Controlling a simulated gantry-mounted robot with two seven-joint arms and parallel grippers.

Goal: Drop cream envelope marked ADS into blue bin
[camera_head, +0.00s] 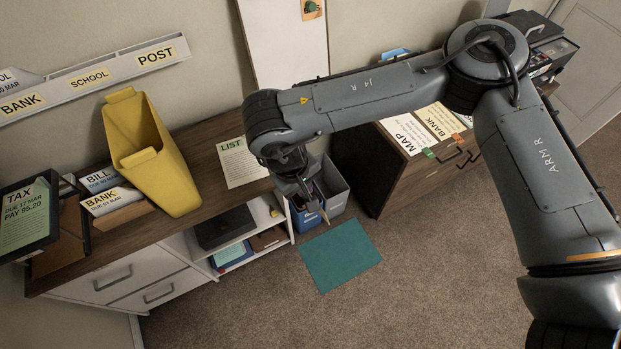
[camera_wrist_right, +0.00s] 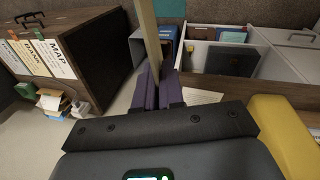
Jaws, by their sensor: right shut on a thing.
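My right gripper (camera_head: 308,192) is shut on a thin cream envelope, seen edge-on as a narrow strip in the right wrist view (camera_wrist_right: 150,38). Its marking is not readable. In the head view only a small pale tip of the envelope (camera_head: 324,215) shows below the fingers. The blue bin (camera_head: 303,221) stands at the right end of the desk, beside a grey bin (camera_head: 337,196). The gripper and envelope are over these bins, partly hiding the blue one. I cannot tell whether the envelope's lower end is inside a bin. My left gripper is not in view.
A yellow bin (camera_head: 150,160) and a LIST sheet (camera_head: 241,163) are on the desk. Shelves (camera_head: 263,217) are under it. A cabinet with MAP and BANK papers (camera_head: 404,134) stands right of the bins. A teal mat (camera_head: 340,254) lies on open carpet in front.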

